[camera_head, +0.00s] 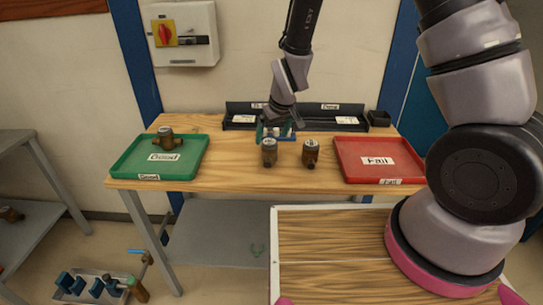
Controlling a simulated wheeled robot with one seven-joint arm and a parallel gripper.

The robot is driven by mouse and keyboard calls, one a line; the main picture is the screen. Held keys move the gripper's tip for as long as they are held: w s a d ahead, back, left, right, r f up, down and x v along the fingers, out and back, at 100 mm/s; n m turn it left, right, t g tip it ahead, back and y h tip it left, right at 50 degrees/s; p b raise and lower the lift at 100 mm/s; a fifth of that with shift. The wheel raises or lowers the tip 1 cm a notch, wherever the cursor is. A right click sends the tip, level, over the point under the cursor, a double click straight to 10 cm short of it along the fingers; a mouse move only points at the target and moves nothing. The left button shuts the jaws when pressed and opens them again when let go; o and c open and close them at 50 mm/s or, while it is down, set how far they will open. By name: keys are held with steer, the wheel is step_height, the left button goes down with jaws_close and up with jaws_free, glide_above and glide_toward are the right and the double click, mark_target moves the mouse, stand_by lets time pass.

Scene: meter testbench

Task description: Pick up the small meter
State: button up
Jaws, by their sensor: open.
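Two brown meters with pale round tops stand side by side in the middle of the wooden bench, a left one (269,152) and a right one (311,153). They look close in size, and I cannot tell which counts as small. A third meter (166,139), with side pipe ends, rests on the green tray. My gripper (277,122) is open and points down just behind the left meter, over a small green and blue item (286,136). The fingertips are small and partly merge with that item, so I cannot tell whether they touch it.
The green "Good" tray (128,168) is at left and the red "Fail" tray (399,172) at right. Black bins (345,107) line the back edge, with a small black box (379,118) beside them. Bare wood lies at the bench front.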

mark_target(271, 143)
steer(key=x, duration=0.6)
steer(key=shift+w+f, duration=0.15)
steer(key=shift+f, duration=0.25)
jaws_close()
